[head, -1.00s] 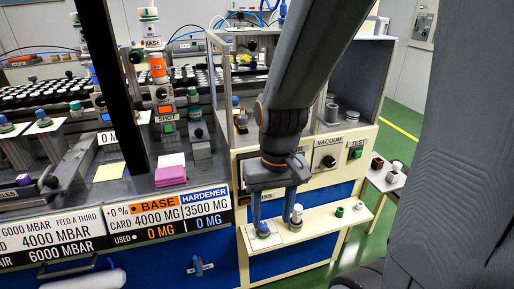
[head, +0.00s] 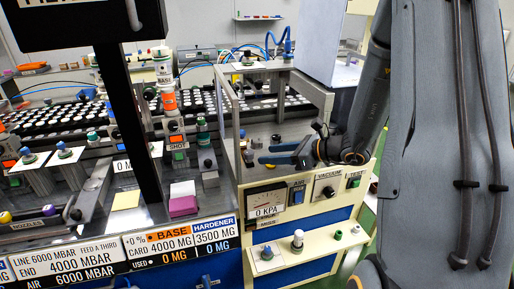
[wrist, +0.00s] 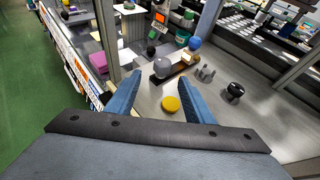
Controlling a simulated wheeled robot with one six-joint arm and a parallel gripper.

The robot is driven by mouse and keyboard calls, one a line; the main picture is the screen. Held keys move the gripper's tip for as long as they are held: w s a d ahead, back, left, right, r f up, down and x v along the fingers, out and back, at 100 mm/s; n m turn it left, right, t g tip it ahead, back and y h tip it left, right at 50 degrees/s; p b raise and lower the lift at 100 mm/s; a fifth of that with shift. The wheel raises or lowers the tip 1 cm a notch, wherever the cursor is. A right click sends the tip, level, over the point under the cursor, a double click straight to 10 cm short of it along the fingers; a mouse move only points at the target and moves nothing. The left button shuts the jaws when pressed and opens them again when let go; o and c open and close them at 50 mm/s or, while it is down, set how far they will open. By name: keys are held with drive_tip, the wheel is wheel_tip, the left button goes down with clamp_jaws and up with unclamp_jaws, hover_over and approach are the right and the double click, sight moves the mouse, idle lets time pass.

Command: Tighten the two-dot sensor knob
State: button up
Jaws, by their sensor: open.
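My gripper (head: 268,154) is open and empty, its blue fingers reaching left inside the framed cabinet above the gauge panel. In the wrist view its fingertips (wrist: 160,82) are apart, with a yellow disc (wrist: 171,103) on the metal floor between them. A dark knob with a pale top (wrist: 233,91) stands right of the fingers. A small grey pronged part (wrist: 205,73) is nearer them. A grey rounded part (wrist: 162,66) lies just beyond the fingertips, with a blue ball-topped part (wrist: 194,42) behind it. I cannot make out two dots on any knob.
Cabinet posts (head: 238,150) stand close to the gripper. Below are a pressure gauge (head: 266,203), a vacuum knob (head: 328,191) and a cream shelf (head: 320,243) holding a blue-topped part (head: 267,253) and a white-topped part (head: 297,240). Racks of vials (head: 60,127) fill the back left.

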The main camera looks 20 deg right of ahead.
sight(249, 156)
drive_tip(key=shift+w+d+r+t, duration=0.1)
drive_tip(key=shift+w+t, duration=0.15)
drive_tip(key=shift+t, duration=0.05)
drive_tip(key=p+x, duration=0.2)
drive_tip(key=x, duration=0.5)
drive_tip(key=shift+w+a+p, duration=0.1)
drive_tip(key=shift+a+p, duration=0.15)
drive_tip(key=shift+p, duration=0.05)
drive_tip(key=shift+c, duration=0.2)
drive_tip(key=shift+d, duration=0.1)
drive_tip(key=c, duration=1)
